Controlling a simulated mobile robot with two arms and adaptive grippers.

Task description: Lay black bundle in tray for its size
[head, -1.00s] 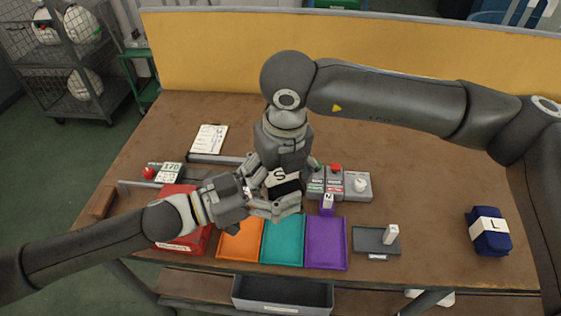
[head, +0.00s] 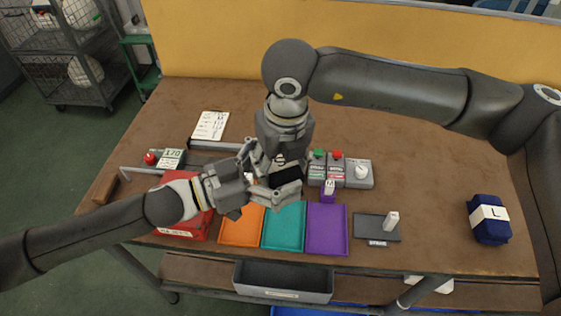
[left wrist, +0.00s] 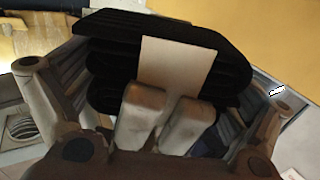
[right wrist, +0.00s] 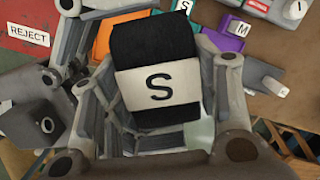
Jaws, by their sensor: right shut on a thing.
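My right gripper (right wrist: 150,85) comes down over the middle of the table, shut on a black bundle (right wrist: 155,40) with a white band marked S. The black bundle also shows in the left wrist view (left wrist: 120,45), partly behind pale parts. My left gripper (head: 268,170) has its fingers spread beside the bundle; whether they touch it is unclear. Three shallow trays lie at the front: orange (head: 241,228), teal (head: 284,228) and purple (head: 327,230).
A navy bundle marked L (head: 489,228) lies at the right. A red REJECT box (head: 180,233) stands left of the trays. Grey button boxes (head: 347,172) stand behind them, a dark plate (head: 370,226) to their right. A grey bin (head: 283,279) hangs below the front edge.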

